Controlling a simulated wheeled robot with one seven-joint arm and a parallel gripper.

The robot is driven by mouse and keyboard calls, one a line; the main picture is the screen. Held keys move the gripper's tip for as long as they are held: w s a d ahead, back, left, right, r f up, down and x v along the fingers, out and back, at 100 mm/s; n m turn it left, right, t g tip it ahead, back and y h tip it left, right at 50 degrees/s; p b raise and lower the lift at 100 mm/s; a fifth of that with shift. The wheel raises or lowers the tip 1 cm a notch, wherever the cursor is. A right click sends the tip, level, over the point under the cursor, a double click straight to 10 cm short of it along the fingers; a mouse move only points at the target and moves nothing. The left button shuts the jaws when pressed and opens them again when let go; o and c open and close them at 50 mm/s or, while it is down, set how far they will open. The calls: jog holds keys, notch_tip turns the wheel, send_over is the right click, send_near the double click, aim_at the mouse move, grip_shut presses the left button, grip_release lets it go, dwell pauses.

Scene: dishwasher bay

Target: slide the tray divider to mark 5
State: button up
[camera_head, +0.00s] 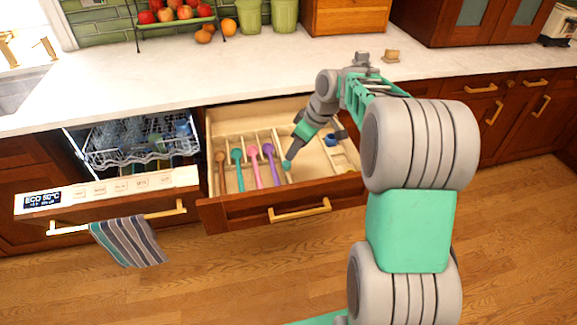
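The drawer (283,204) is pulled open and holds a light wooden tray (228,152) with upright slats. A slat (281,148) just right of the purple utensil may be the divider, but I cannot tell for sure. Several utensils lie in the slots: brown (221,170), teal (238,165), pink (254,165) and purple (271,160). My gripper (288,164) reaches down into the drawer, close to the right side of that slat. Whether it touches the slat, and whether its fingers are open, is too small to tell. Mark numbers are not legible.
Right of my gripper, the drawer holds a blue item (331,139) among more wooden parts. An open dishwasher (107,197) with a loaded rack (128,146) and a striped towel (128,242) stands to the left. The counter (270,80) lies behind; the floor in front is clear.

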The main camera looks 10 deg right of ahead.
aim_at(287, 163)
jog(key=x, duration=0.7)
jog(key=shift+w+f, duration=0.15)
jog(key=shift+f, duration=0.2)
grip_shut()
jog(key=shift+a, duration=0.15)
dwell(0.8)
